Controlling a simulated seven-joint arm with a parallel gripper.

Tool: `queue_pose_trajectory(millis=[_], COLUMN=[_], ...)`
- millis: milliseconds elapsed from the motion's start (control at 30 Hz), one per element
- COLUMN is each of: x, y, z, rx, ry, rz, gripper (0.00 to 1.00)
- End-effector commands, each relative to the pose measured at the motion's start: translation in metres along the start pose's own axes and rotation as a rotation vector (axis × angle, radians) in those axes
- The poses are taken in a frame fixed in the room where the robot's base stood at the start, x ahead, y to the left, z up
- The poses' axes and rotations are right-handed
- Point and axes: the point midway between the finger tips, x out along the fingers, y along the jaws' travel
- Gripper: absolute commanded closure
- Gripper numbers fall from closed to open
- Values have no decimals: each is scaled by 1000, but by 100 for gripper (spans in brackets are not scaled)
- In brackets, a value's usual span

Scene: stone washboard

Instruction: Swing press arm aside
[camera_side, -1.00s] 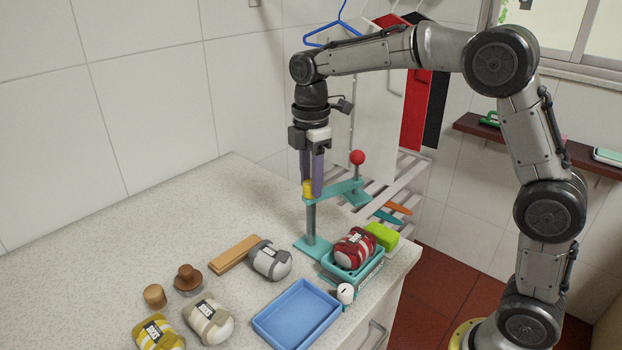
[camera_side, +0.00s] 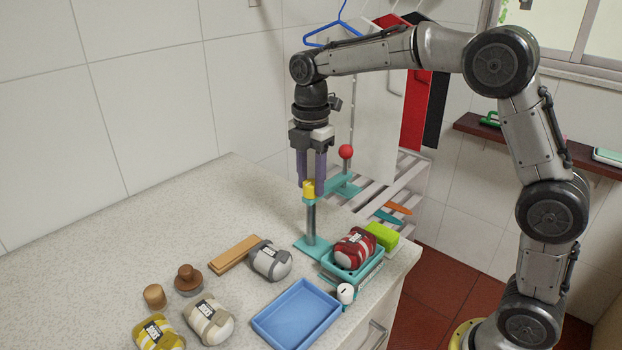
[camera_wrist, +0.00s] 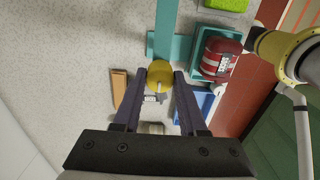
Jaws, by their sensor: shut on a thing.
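The teal press stands on the counter, with its base plate (camera_side: 312,246) flat and its grey post (camera_side: 311,219) upright. A yellow cap (camera_side: 308,187) tops the post; it also shows in the wrist view (camera_wrist: 160,74). The teal press arm (camera_side: 346,188) reaches from the post toward the back right, partly hidden by a finger. A red ball knob (camera_side: 346,151) rises at its far end. My gripper (camera_side: 312,188) points straight down at the post top, its fingers on either side of the yellow cap, shut on it. The exact contact is partly hidden.
A red-striped bundle (camera_side: 354,248) lies in a teal tray (camera_side: 366,275) right of the post, beside a green block (camera_side: 382,235). A blue tray (camera_side: 296,314), a grey bundle (camera_side: 270,260) and a wooden bar (camera_side: 235,253) lie in front. The counter's back left is clear.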

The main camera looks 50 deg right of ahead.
Motion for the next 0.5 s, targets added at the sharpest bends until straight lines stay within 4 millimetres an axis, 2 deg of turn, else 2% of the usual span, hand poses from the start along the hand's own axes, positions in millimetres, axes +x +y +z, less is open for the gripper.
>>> queue_pose_trajectory(millis=[100,133,267,500], x=[-3,-3,-2,-1], y=[1,1,0,0], z=[0,0,0,0], rx=[-5,-4,-3,-1], ry=[-1,-1,-1,-1], rz=[7,7,5,2], gripper=[100,53,30,29])
